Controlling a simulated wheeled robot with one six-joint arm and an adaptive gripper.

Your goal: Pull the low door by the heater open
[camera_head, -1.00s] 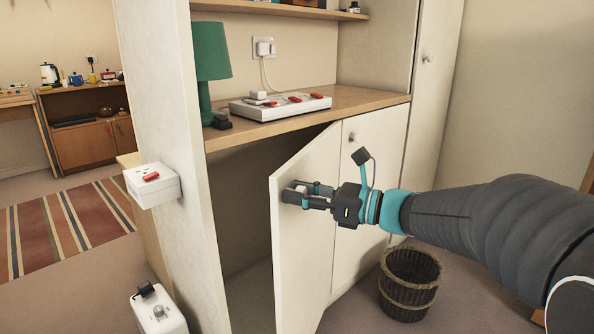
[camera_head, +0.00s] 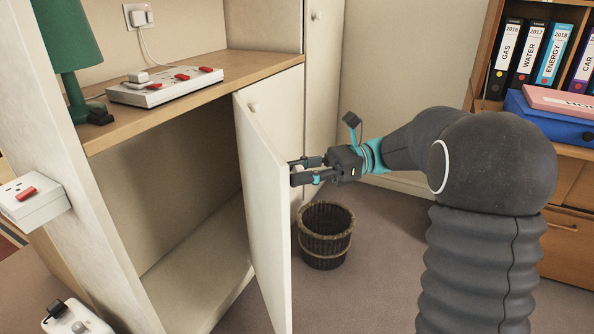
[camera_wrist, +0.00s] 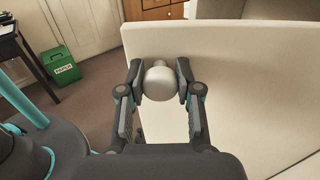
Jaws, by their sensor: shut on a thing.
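The low cream door (camera_head: 262,205) of the built-in cupboard stands well open, swung out from the dark, empty-looking cupboard space (camera_head: 185,190). My gripper (camera_head: 293,172) is at the door's outer face near its upper part. In the wrist view, my gripper (camera_wrist: 160,85) is shut on the round pale knob (camera_wrist: 160,84), one finger on each side of it. The door also shows in the wrist view (camera_wrist: 235,75), behind the knob. In the head view the knob is hidden by the fingers. No heater can be made out.
A wicker basket (camera_head: 325,236) stands on the floor just right of the open door. A second closed door (camera_head: 275,110) is beside the opening. The worktop (camera_head: 160,108) above holds a power strip (camera_head: 165,86) and green lamp (camera_head: 72,50). A shelf with binders (camera_head: 530,50) is at right.

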